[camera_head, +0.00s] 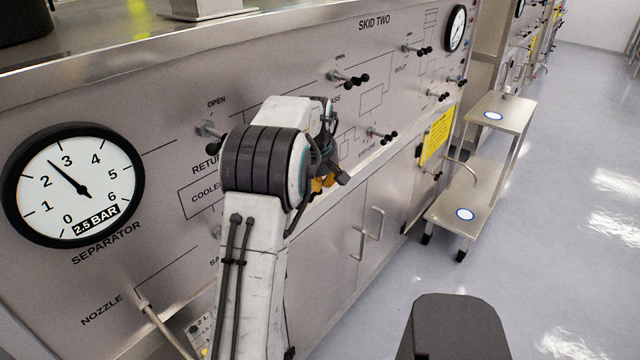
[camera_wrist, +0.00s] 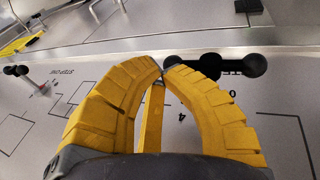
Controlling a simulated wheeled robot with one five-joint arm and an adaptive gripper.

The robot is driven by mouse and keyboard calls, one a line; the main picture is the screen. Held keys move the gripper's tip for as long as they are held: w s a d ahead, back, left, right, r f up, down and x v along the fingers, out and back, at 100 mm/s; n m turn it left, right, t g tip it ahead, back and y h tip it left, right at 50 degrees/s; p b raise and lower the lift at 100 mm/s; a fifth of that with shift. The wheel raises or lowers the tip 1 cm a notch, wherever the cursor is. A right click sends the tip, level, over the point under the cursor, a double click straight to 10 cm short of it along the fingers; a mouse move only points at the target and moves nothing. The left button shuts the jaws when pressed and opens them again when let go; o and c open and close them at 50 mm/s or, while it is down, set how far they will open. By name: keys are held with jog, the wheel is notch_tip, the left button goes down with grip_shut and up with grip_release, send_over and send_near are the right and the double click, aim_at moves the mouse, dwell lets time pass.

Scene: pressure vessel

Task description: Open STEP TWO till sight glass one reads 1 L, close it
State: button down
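In the wrist view, where labels are upside down, a black-knobbed valve handle (camera_wrist: 252,65) lies at the upper right. The label below it is mostly hidden, so I cannot read it as STEP TWO. My gripper (camera_wrist: 161,70) has its yellow fingertips together at the handle's left end. I cannot see the handle clamped between them. In the head view my gripper (camera_head: 328,184) is largely hidden behind my arm, close to the panel. Another valve (camera_head: 381,135) stands right of it; the wrist view shows a STEP ONE label (camera_wrist: 62,73). I cannot make out sight glass one.
The separator gauge (camera_head: 75,187) reads about 2.5 bar. More valve handles (camera_head: 348,78) project from the skid panel. Cabinet doors with handles (camera_head: 376,222) lie below. A steel cart (camera_head: 500,112) stands at the right, with open floor (camera_head: 570,230) beyond it.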

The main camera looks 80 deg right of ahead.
jog(key=shift+s+a+f, duration=0.1)
jog(key=shift+f, duration=0.3)
dwell(0.5)
